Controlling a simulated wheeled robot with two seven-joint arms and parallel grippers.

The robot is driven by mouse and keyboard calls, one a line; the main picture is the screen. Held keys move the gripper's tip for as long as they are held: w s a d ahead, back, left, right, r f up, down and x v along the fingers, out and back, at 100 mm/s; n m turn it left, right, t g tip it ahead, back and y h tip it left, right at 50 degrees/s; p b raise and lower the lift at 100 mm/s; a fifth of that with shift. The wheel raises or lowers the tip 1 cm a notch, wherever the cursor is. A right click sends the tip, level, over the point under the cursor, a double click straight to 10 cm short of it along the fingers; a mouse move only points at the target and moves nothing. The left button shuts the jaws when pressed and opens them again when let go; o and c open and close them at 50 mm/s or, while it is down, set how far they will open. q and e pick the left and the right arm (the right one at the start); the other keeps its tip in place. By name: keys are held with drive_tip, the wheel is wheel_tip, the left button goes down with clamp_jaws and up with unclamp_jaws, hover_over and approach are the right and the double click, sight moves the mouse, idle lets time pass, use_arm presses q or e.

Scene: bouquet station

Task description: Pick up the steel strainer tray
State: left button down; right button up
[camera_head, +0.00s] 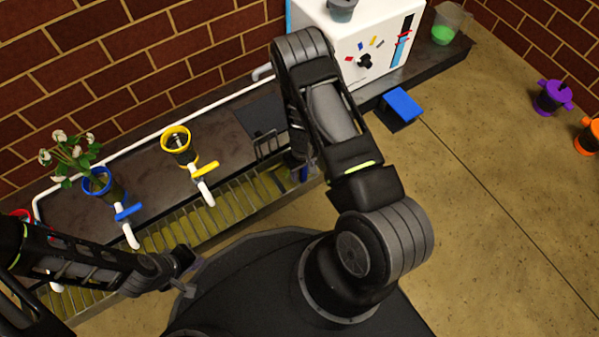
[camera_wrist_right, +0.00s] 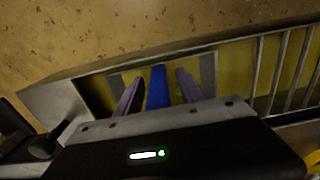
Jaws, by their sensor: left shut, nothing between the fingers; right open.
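The steel strainer tray (camera_head: 228,211) is a long slatted metal trough with a yellowish floor, along the front of the dark counter. Its bars and rim also show in the right wrist view (camera_wrist_right: 285,75). A blue upright piece (camera_wrist_right: 158,88) is at its right end. My right gripper (camera_wrist_right: 157,92) is open, with one purple finger on either side of the blue piece; I cannot tell whether they touch it. In the head view the right gripper (camera_head: 301,172) is mostly hidden by my arm. My left gripper (camera_head: 192,262) is shut and empty, in front of the tray.
White taps with a blue handle (camera_head: 129,212) and a yellow handle (camera_head: 205,169) overhang the tray. A blue pot (camera_head: 97,181) with white flowers and a yellow-rimmed pot (camera_head: 176,146) stand behind. A white machine (camera_head: 350,40) is at the back.

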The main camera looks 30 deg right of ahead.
clamp_jaws()
idle(0.4)
